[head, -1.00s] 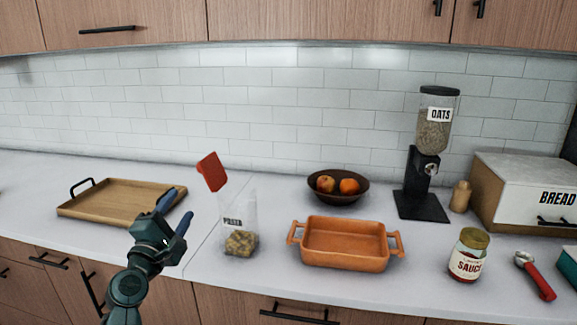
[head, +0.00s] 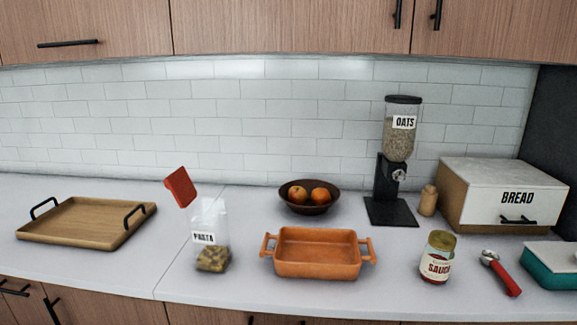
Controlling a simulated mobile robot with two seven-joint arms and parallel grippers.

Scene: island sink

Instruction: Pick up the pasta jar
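The pasta jar (head: 211,238) is a clear container with a white PASTA label, standing upright on the counter left of the orange baking dish. Some pasta lies in its bottom. A red lid-like piece (head: 180,187) shows above and behind its top left, tilted; I cannot tell whether it is joined to the jar. Neither of my grippers shows in the head view now.
The orange baking dish (head: 317,255) stands close to the jar's right. A wooden tray (head: 88,222) is at left, with bare counter between. A fruit bowl (head: 310,203), oats dispenser (head: 393,170), sauce jar (head: 437,258), red-handled scoop (head: 502,273) and bread box (head: 510,195) are further right.

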